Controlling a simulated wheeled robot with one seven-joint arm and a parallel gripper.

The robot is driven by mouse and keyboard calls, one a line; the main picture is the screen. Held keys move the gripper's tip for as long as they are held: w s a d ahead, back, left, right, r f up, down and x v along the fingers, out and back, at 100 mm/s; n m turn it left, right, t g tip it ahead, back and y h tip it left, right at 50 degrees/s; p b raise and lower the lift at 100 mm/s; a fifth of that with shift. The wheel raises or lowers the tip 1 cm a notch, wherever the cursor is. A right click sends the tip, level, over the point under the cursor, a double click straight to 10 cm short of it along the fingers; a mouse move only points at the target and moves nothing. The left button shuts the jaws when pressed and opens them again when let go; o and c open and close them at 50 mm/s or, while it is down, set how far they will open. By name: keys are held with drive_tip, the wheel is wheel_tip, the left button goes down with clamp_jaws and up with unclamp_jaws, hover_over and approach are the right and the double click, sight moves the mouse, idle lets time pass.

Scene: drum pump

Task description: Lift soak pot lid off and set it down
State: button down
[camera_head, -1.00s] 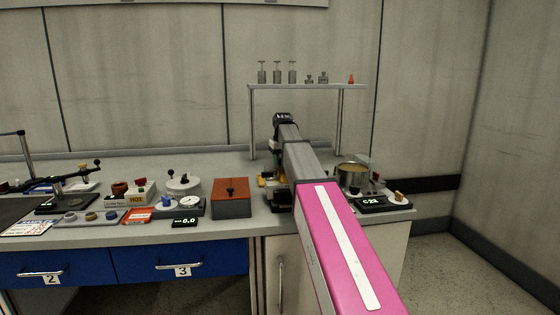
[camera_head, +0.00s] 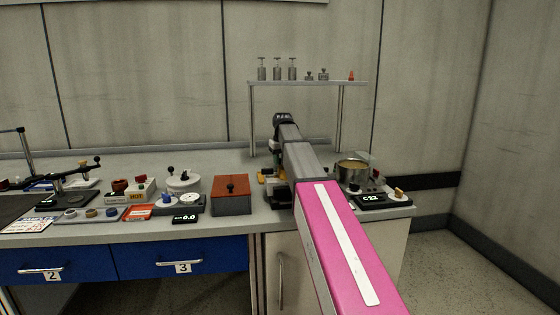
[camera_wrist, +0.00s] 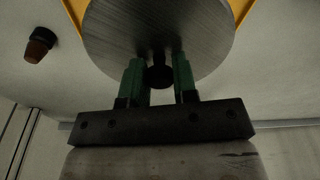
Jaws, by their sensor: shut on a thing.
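The soak pot lid (camera_wrist: 160,30) is a round brushed-metal disc with a black knob (camera_wrist: 160,77), seen in the wrist view. My gripper (camera_wrist: 158,65) has its green fingers shut on the knob from both sides. Yellow edges (camera_wrist: 74,10) show beyond the lid; whether the lid touches what is under it I cannot tell. In the head view the soak pot (camera_head: 354,173) stands open at the right end of the bench, with amber contents showing. My arm hides the lid and fingertips in that view.
A small display (camera_head: 370,201) sits in front of the pot. A shelf (camera_head: 308,84) with metal weights stands behind. A dark-and-brown object (camera_wrist: 39,44) lies near the lid in the wrist view.

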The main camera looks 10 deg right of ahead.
drive_tip(key=shift+f, duration=0.5)
idle(1.0)
unclamp_jaws()
idle(0.5)
idle(0.4)
drive_tip(key=shift+r, duration=4)
drive_tip(key=shift+s+d, duration=0.1)
